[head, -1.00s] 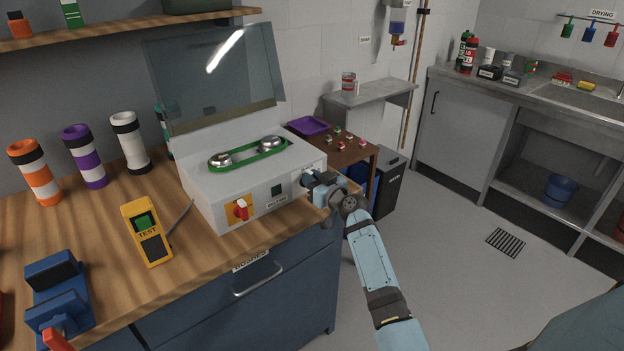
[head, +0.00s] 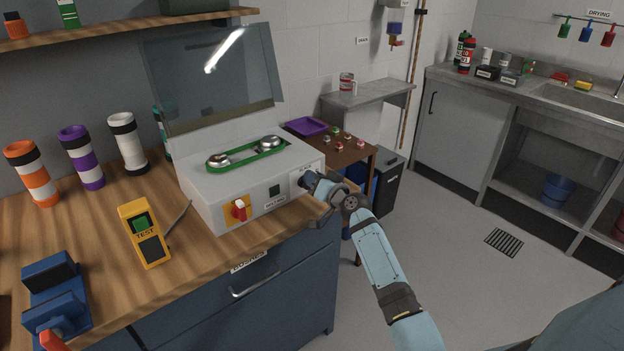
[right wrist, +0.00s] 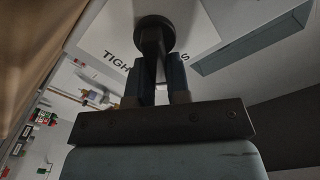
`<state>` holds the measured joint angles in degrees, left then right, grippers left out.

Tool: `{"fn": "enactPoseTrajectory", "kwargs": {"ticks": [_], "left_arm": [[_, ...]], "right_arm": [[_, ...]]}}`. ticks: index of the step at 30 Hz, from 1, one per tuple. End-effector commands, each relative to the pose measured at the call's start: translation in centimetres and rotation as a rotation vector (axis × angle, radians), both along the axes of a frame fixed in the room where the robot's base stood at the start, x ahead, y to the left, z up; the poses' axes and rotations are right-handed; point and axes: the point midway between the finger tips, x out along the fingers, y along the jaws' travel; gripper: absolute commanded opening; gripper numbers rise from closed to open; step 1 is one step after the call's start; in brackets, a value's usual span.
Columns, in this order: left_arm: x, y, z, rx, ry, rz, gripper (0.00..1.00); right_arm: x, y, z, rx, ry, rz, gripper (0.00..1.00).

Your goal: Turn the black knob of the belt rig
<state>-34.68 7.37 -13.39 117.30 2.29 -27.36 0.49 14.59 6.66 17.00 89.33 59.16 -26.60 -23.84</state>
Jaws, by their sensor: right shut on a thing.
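The belt rig (head: 212,197) is a white box on the wooden bench, with a green belt (head: 246,153) around two metal pulleys on top and a clear lid raised behind. Its front has a red switch (head: 238,209) on a yellow plate. My right gripper (head: 309,180) is at the right end of this front and covers the knob in the head view. In the right wrist view the black knob (right wrist: 154,34) stands out from the white panel, and the two fingers of my right gripper (right wrist: 158,80) are shut on it. Lettering beside it is partly hidden. My left gripper is not in view.
A yellow tester (head: 144,234) and a blue vise-like fixture (head: 56,293) are on the bench left of the rig. Several banded tubes (head: 81,158) stand behind. A small brown table (head: 350,157) with a purple tray is beyond the rig. The floor at right is mostly clear.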

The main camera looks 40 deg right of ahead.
Motion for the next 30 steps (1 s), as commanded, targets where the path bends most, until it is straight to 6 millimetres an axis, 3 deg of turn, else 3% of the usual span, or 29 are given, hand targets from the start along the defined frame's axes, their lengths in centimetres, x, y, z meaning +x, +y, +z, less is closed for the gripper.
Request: {"fn": "enactPoseTrajectory", "kwargs": {"ticks": [30], "left_arm": [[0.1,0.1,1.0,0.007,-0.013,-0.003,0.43]], "right_arm": [[0.1,-1.2,-1.8,0.900,0.071,-0.001,0.00]]}}
